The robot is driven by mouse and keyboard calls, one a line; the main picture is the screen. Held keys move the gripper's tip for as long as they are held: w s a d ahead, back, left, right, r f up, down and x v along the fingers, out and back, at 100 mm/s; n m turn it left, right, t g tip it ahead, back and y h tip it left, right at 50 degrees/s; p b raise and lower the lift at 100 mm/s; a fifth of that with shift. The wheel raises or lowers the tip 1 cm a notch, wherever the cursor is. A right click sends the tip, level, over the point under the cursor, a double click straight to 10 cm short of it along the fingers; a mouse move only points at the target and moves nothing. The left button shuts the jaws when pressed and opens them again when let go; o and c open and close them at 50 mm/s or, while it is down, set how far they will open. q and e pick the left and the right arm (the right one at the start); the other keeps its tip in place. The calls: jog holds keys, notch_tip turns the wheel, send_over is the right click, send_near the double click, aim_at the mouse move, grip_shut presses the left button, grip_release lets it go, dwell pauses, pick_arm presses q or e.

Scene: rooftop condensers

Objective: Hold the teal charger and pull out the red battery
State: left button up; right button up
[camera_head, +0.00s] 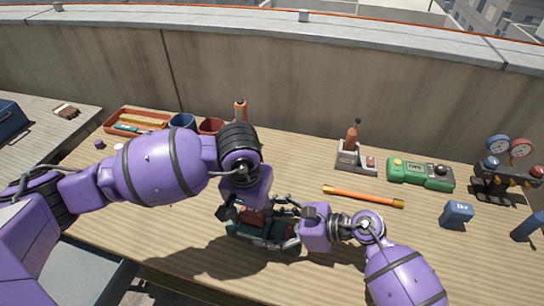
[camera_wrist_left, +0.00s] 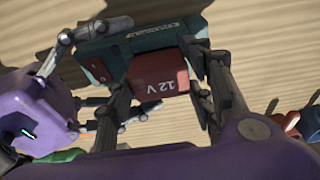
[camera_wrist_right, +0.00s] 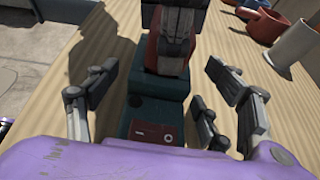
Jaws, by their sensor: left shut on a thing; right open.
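The teal charger (camera_head: 258,237) lies on the wooden bench, partly hidden by my arms in the head view. It also shows in the left wrist view (camera_wrist_left: 105,62) and in the right wrist view (camera_wrist_right: 156,122). The red battery (camera_wrist_left: 158,74), marked 12 V, sits at the charger in the left wrist view. My left gripper (camera_wrist_left: 163,95) is shut on the battery, with one finger on each side. My right gripper (camera_wrist_right: 160,95) is open, its fingers apart on both sides of the charger's end. Whether the battery is still seated cannot be told.
An orange rod (camera_head: 363,197) lies right of the charger. Behind are a grey stand (camera_head: 350,157), a green device (camera_head: 420,175) and a gauge set (camera_head: 507,170). A blue block (camera_head: 457,214) stands at right. An orange tray (camera_head: 138,122) and cups (camera_head: 183,121) are at back left.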

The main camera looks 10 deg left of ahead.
jog(key=shift+x, duration=1.35)
jog(key=shift+c, duration=0.4)
jog(key=c, duration=1.6)
